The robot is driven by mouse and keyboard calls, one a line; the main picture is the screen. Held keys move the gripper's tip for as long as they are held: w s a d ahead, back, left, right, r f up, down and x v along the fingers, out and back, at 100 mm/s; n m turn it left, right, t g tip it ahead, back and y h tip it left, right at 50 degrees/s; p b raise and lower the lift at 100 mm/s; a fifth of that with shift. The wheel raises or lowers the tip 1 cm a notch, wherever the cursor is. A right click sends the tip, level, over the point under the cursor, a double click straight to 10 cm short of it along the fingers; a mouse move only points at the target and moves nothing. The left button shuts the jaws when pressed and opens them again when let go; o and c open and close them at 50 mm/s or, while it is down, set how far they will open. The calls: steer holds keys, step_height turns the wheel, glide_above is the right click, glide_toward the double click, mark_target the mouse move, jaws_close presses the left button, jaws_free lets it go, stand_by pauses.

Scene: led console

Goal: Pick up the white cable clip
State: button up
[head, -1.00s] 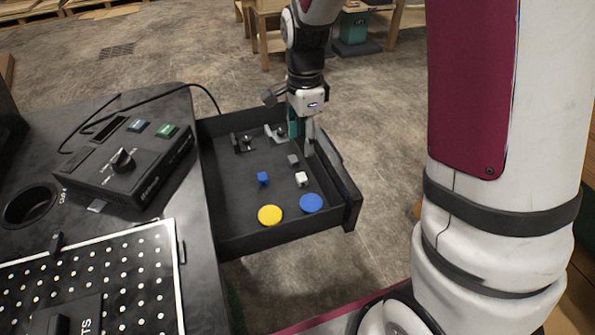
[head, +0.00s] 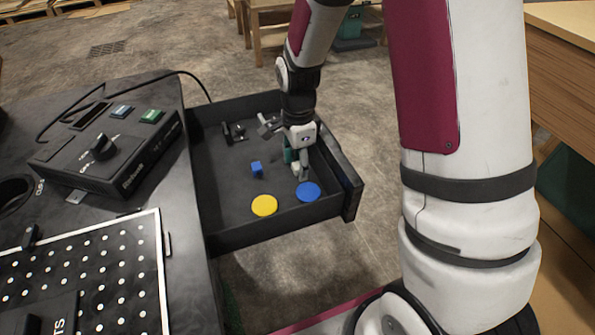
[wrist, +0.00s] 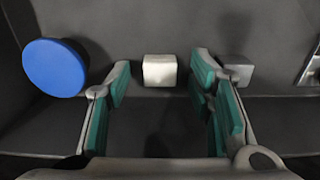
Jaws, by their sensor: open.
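The white cable clip is a small white block (wrist: 160,70) on the floor of the open black drawer (head: 225,200). In the wrist view it lies between the tips of my two teal-padded fingers, with a gap on each side. My gripper (wrist: 160,80) is open and empty, pointing down low in the drawer. In the head view my gripper (head: 297,166) covers most of the clip. I cannot tell whether the fingertips reach down to its height.
A blue disc (head: 308,192) lies near the left finger in the wrist view, a grey block (wrist: 238,72) just beyond the right finger. A blue cube (head: 256,169), yellow disc (head: 264,205) and small black parts (head: 233,132) share the drawer. Drawer walls surround them; the console (head: 105,155) stands left.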

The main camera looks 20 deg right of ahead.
steer(key=c, duration=0.9)
